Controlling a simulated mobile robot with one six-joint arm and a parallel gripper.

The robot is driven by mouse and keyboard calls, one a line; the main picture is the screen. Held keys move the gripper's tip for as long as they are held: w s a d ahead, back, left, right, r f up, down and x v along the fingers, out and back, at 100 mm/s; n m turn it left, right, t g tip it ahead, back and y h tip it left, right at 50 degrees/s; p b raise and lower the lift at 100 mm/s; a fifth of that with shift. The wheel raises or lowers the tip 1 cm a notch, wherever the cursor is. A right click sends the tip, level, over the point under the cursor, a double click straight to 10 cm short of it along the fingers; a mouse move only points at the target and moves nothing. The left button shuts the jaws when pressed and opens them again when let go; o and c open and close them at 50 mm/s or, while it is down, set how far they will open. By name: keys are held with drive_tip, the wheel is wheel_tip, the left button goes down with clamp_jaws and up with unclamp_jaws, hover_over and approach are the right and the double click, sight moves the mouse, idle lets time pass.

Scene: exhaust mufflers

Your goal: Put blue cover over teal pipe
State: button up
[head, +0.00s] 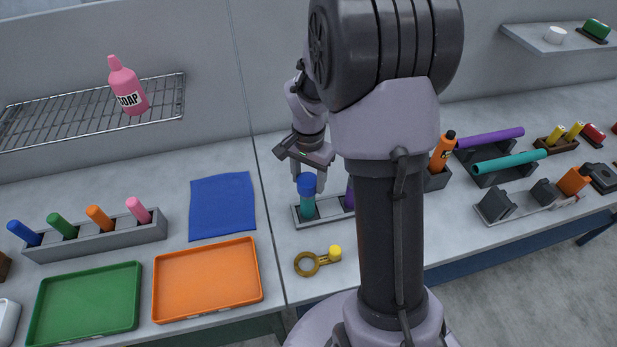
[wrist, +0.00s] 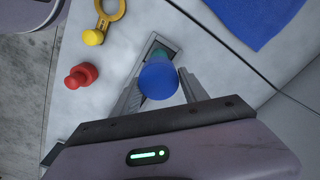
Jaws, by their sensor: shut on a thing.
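The blue cover (head: 307,184) is upright at the top of the teal pipe (head: 307,207), in line with it. I cannot tell how far it reaches down over the pipe. The pipe stands in a grey holder (head: 330,222). My gripper (head: 309,176) points down and is shut on the blue cover. In the wrist view the cover (wrist: 160,83) sits between the two fingers, with a sliver of the teal pipe (wrist: 158,54) beyond it.
A purple pipe (head: 350,195) stands in the same holder, partly hidden by my arm. A yellow ring with a knob (head: 307,264) lies in front. A red knob (wrist: 81,76) shows in the wrist view. A blue mat (head: 222,207) and orange tray (head: 208,280) lie left.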

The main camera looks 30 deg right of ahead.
drive_tip(key=shift+f+b, duration=0.8)
drive_tip(key=shift+f, duration=0.15)
idle(0.5)
drive_tip(key=o, duration=1.3)
drive_tip(key=shift+o, duration=0.2)
wheel_tip(320, 180, up, 18)
drive_tip(key=f+p, duration=0.1)
drive_tip(key=p, duration=0.5)
drive_tip(key=s+a+f+n+t+y+b, duration=0.1)
drive_tip(key=s+a+n+t+b, duration=0.4)
drive_tip(key=s+a, duration=1.2)
drive_tip(key=n+y+b, duration=0.1)
drive_tip(key=n+b, duration=0.1)
drive_tip(key=b, duration=0.2)
drive_tip(key=shift+s+n+t+b, duration=0.3)
drive_tip(key=shift+n+t+b, duration=0.1)
